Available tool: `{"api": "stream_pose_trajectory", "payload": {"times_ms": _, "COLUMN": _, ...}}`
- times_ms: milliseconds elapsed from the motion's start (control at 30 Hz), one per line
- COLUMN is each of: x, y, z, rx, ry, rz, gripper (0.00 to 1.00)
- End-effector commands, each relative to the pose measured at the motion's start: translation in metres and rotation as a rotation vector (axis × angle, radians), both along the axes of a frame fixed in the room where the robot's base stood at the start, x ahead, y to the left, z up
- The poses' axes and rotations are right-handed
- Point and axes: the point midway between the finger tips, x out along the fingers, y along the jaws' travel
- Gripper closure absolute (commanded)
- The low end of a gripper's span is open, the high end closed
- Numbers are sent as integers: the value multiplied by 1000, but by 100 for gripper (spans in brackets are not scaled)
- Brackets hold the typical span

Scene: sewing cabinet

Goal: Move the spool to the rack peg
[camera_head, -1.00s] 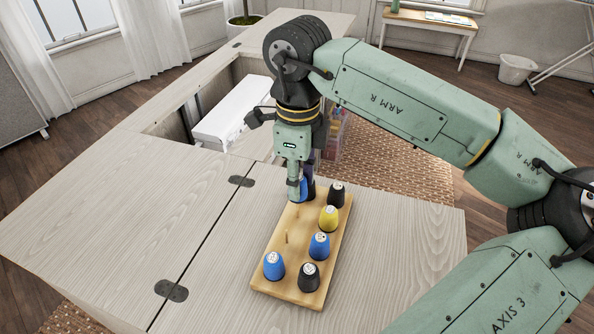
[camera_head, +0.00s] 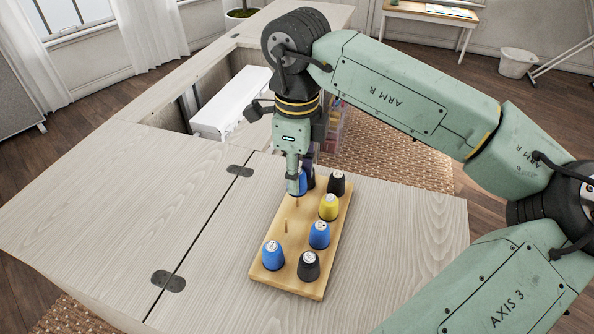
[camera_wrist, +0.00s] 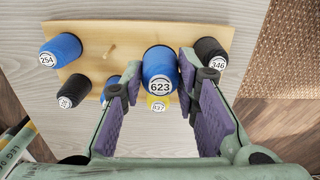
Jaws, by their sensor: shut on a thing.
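My gripper (camera_head: 299,181) is shut on a blue spool (camera_head: 302,186) at the far left end of the wooden rack (camera_head: 279,244). In the wrist view the same spool, labelled 623 (camera_wrist: 161,66), sits upright between the purple pads of my gripper (camera_wrist: 160,78). A bare peg (camera_head: 286,228) stands on the rack's left side; it also shows in the wrist view (camera_wrist: 109,52). Another peg (camera_head: 297,204) shows just below the held spool. I cannot tell whether the spool's base touches the rack or a peg.
Other spools stand on the rack: a black one (camera_head: 337,184), a yellow one (camera_head: 328,207), a blue one (camera_head: 319,235), a near black one (camera_head: 309,266) and a near blue one (camera_head: 273,255). The cabinet top (camera_head: 110,190) left of the rack is clear. A white machine (camera_head: 232,103) lies behind.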

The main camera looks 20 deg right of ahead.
Motion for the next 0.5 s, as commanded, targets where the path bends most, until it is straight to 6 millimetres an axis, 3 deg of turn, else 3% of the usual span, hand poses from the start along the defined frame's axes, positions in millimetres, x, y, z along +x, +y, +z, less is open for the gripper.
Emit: {"api": "stream_pose_trajectory", "payload": {"times_ms": 500, "x": 0, "y": 0, "z": -9, "rx": 0, "ry": 0, "rz": 0, "gripper": 87}}
